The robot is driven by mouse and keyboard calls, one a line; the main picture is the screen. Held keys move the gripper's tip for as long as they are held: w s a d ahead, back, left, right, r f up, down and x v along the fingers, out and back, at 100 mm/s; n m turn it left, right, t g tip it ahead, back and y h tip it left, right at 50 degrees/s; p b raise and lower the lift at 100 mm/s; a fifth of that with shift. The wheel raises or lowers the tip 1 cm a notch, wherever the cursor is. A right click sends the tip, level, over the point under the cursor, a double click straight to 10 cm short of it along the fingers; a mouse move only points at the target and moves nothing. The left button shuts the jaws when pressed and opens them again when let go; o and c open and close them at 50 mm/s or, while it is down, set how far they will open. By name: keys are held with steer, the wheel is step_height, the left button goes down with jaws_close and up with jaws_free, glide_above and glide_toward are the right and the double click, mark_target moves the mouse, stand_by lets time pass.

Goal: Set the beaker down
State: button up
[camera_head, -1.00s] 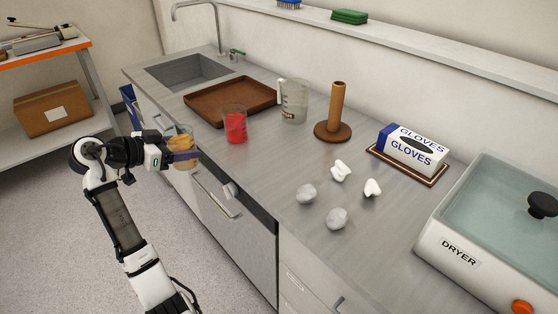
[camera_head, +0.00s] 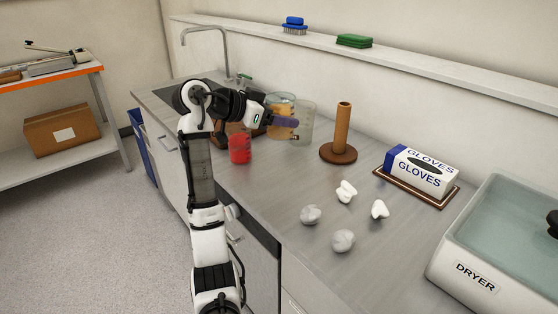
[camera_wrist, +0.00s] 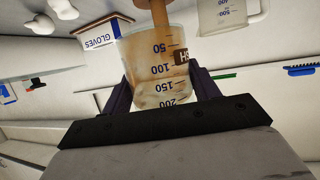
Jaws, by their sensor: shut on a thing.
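My gripper (camera_head: 284,121) is shut on a clear graduated beaker (camera_head: 280,103) with orange-brown contents. It holds the beaker in the air above the counter (camera_head: 270,182), in front of a clear measuring jug (camera_head: 305,126) that it partly hides. In the wrist view the beaker (camera_wrist: 158,62) sits between the two dark fingers, with its scale marks showing upside down. A beaker of red liquid (camera_head: 240,149) stands on the counter below and left of my gripper. The brown tray (camera_head: 219,139) is mostly hidden behind my arm.
A wooden post on a round base (camera_head: 339,152) stands right of the jug. Several whitish lumps (camera_head: 343,241) lie nearer. A glove box (camera_head: 421,170) and dryer (camera_head: 480,275) are at the right. The sink and faucet (camera_head: 225,50) are at the back left. Bare counter lies before the post.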

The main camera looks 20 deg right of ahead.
step_height(320, 180, down, 12)
steer(key=shift+f+p, duration=0.1)
steer(key=shift+p, duration=0.6)
steer(key=shift+f, duration=0.1)
steer(key=shift+f, duration=0.15)
steer(key=o, duration=1)
steer(key=shift+o, duration=0.2)
steer(key=shift+r, duration=0.3)
steer(key=b+v, duration=0.2)
steer(key=v, duration=1)
